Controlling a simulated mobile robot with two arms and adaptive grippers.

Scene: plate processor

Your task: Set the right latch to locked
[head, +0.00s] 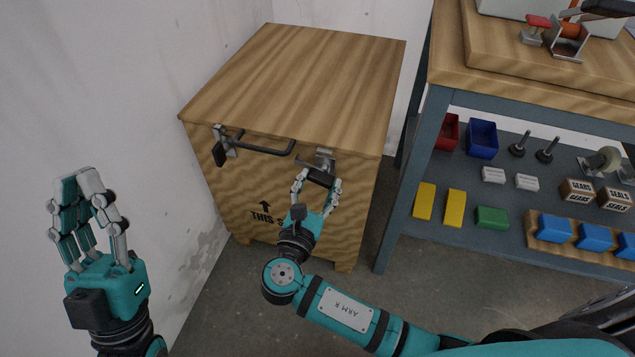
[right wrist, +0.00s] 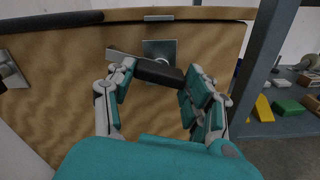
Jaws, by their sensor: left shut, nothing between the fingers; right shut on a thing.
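The right latch (head: 324,156) is on the front of a wooden crate (head: 300,70), near the top right edge. It has a metal plate (right wrist: 160,46) and a dark handle (right wrist: 157,72) that lies nearly level, slightly tilted, in the right wrist view. My right gripper (head: 318,182) is shut on this dark handle, with fingers at both of its ends; it also shows in the right wrist view (right wrist: 155,88). The left latch (head: 221,146) has its dark handle hanging down. My left gripper (head: 80,180) is shut and empty, in the air left of the crate.
A dark bar handle (head: 268,149) sticks out between the latches. A blue-grey shelf unit (head: 412,165) with bins and several coloured blocks stands to the right. A pale wall (head: 120,80) is close on the left. Bare floor (head: 240,300) lies in front of the crate.

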